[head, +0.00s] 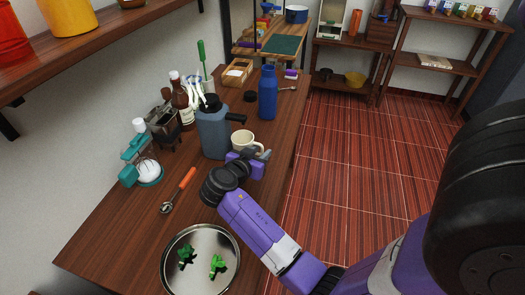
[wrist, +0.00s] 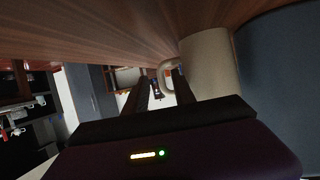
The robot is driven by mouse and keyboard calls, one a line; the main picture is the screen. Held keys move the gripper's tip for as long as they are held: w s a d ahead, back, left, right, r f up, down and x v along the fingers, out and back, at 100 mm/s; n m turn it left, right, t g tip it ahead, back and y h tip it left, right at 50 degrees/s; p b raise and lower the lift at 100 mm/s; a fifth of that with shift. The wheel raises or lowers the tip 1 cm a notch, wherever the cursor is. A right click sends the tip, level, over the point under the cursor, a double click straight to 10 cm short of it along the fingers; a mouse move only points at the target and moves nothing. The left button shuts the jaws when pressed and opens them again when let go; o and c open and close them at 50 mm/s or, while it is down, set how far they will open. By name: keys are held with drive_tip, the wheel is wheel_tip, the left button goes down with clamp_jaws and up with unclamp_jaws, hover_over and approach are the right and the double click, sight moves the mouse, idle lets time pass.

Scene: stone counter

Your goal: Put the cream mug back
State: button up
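The cream mug (head: 243,140) stands upright on the wooden counter, close to the right of a grey-blue jug. My gripper (head: 262,154) is at the mug's near right side, low over the counter, and partly hides the mug. In the wrist view the mug (wrist: 208,62) is large, with its handle (wrist: 165,75) towards my gripper. The two fingers (wrist: 160,82) are apart, with the handle showing around and behind the right finger's tip. I cannot tell whether a finger touches the handle.
The grey-blue jug (head: 213,133) stands tight against the mug's left. A blue bottle (head: 267,95) and a black lid (head: 250,96) are behind. A round metal tray (head: 170,277) with green pieces and an orange-handled scoop (head: 180,188) lie nearer. The counter's right edge is close to my gripper.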

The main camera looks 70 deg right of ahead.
drive_tip(key=v, duration=0.6)
idle(0.6)
